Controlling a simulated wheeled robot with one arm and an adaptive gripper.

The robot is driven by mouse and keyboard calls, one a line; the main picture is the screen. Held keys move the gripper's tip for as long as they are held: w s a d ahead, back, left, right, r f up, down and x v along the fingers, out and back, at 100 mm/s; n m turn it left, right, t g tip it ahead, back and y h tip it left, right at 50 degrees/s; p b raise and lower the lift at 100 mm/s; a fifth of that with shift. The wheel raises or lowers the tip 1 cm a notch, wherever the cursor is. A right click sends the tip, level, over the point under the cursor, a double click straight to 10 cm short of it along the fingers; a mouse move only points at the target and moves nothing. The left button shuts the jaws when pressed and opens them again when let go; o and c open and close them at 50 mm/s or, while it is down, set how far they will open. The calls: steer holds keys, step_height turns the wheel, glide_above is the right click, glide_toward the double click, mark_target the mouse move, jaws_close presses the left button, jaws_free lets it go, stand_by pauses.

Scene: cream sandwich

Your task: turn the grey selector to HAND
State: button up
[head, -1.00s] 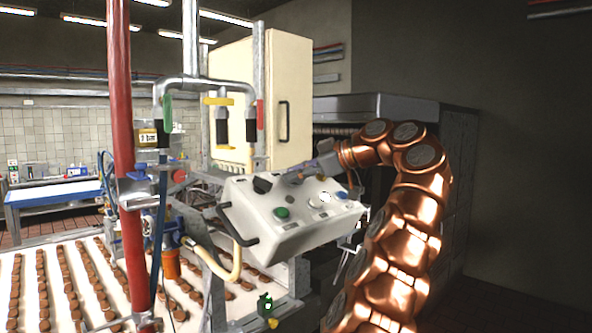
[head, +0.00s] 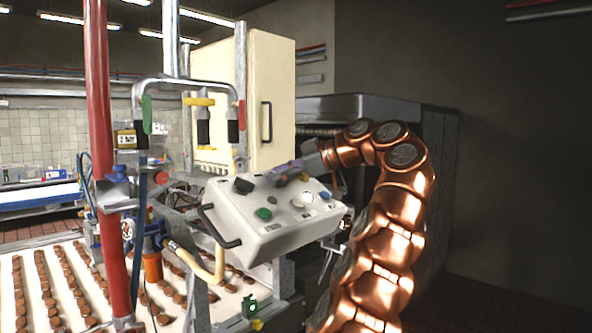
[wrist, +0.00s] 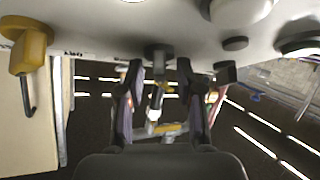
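The grey selector (wrist: 158,52) juts from the pale control panel (wrist: 110,18) in the wrist view. Its dark knob lies between the two fingertips of my gripper (wrist: 158,72). The fingers are open, one on each side of the knob, with a gap visible on both sides. I cannot read which position it points to. In the head view my gripper (head: 284,176) is at the upper back edge of the control panel (head: 262,236) and hides the selector.
The panel also bears a black knob (head: 243,186), a green button (head: 264,213), a white button (head: 307,197) and a blue button (head: 325,194). A yellow knob (wrist: 26,50) is left in the wrist view. A red pipe (head: 99,140) stands left. Dark floor lies right.

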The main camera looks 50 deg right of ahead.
steer(key=shift+v, duration=3.35)
steer(key=shift+s+d, duration=0.15)
